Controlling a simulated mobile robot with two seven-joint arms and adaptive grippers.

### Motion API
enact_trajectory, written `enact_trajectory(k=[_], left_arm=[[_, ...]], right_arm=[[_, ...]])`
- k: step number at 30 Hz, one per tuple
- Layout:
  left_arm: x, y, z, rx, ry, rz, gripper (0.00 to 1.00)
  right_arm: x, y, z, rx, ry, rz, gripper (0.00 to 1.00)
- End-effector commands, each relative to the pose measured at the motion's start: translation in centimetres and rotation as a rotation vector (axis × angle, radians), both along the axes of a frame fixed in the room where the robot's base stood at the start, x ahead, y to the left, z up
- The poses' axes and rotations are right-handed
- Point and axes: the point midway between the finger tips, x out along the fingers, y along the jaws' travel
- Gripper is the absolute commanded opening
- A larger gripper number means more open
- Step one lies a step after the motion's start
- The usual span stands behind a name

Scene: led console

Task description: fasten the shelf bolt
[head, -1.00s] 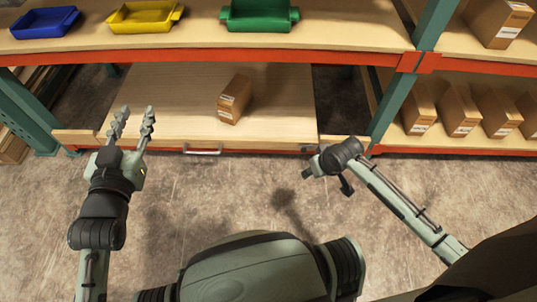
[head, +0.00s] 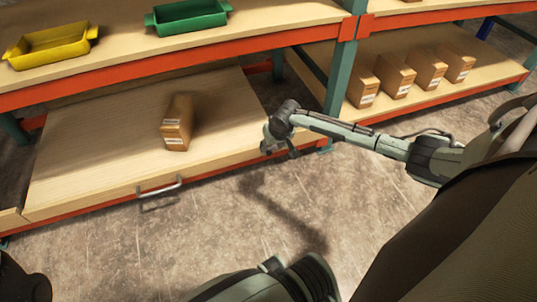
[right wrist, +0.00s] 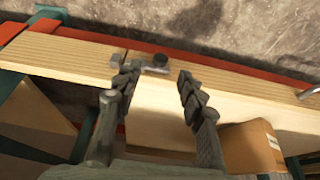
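The shelf bolt (right wrist: 153,64), a small metal latch with a dark round knob, sits on the wooden front edge in the right wrist view. The pull-out shelf (head: 90,150) has a metal handle (head: 158,188) and carries a brown box (head: 176,122). My right gripper (head: 278,148) is at the shelf's front right corner in the head view, where it covers the bolt area. In the right wrist view my right gripper (right wrist: 153,72) is open, its fingertips on either side of the bolt; contact cannot be told. My left gripper is outside the head view.
A yellow bin (head: 52,46) and a green bin (head: 188,17) stand on the upper shelf. Several boxes (head: 395,73) stand on the right-hand lower shelf. A green upright (head: 338,85) rises just behind my right gripper. The concrete floor in front is clear.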

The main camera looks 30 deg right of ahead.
Motion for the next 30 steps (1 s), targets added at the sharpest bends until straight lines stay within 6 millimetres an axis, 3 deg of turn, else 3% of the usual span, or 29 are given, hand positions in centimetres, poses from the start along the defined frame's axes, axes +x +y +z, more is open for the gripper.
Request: enact_trajectory(k=[1,7,20,30], left_arm=[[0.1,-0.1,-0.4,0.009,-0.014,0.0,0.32],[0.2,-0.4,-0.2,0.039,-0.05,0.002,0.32],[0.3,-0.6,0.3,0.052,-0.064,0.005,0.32],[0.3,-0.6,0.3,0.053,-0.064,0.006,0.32]], right_arm=[[0.4,-0.1,-1.4,0.0,-0.001,-0.001,0.4],[1.5,-0.3,-4.0,0.0,0.0,0.0,0.4],[2.0,-0.4,-4.8,0.0,-0.001,0.002,0.4],[2.0,-0.4,-4.8,0.0,-0.001,0.002,0.0]])
